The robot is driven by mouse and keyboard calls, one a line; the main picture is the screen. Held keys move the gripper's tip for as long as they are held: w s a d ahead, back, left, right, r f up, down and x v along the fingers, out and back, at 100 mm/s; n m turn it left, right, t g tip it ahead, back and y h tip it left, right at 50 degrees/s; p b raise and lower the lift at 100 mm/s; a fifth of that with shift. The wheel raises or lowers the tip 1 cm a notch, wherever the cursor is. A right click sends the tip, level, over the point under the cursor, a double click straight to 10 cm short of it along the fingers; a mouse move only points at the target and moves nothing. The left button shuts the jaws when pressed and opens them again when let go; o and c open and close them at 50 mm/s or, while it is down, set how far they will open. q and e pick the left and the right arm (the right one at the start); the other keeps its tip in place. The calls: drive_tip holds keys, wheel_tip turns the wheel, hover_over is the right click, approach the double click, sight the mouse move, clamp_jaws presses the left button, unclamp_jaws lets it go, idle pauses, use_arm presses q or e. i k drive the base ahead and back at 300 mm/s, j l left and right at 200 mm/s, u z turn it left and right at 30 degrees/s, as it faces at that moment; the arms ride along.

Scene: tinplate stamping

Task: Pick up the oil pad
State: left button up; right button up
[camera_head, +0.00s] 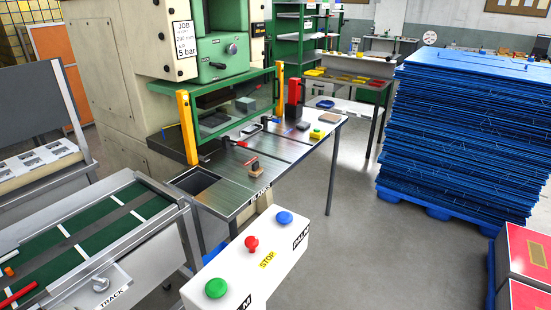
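The steel worktable (285,148) in front of the green press bears several small objects. A small dark flat block (303,126), a brown-grey flat block (328,118) and a yellow block with a green top (317,134) lie close together near its right end. I cannot tell for sure which of these is the oil pad. A small stamp-like piece (256,167) stands nearer the front edge. Neither of my grippers is in view.
The press (222,57) stands behind the table. A white button box (249,262) with green, red and blue buttons is in front. A conveyor (85,250) is at left, a blue sheet stack (455,135) at right. Floor between table and stack is clear.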

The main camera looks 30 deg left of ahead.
sight(256, 170)
drive_tip(key=i+u, duration=0.15)
drive_tip(key=i, duration=0.4)
drive_tip(key=i+l+u, duration=0.15)
drive_tip(key=i, duration=0.35)
drive_tip(key=i+l+u, duration=0.15)
drive_tip(key=i, duration=0.35)
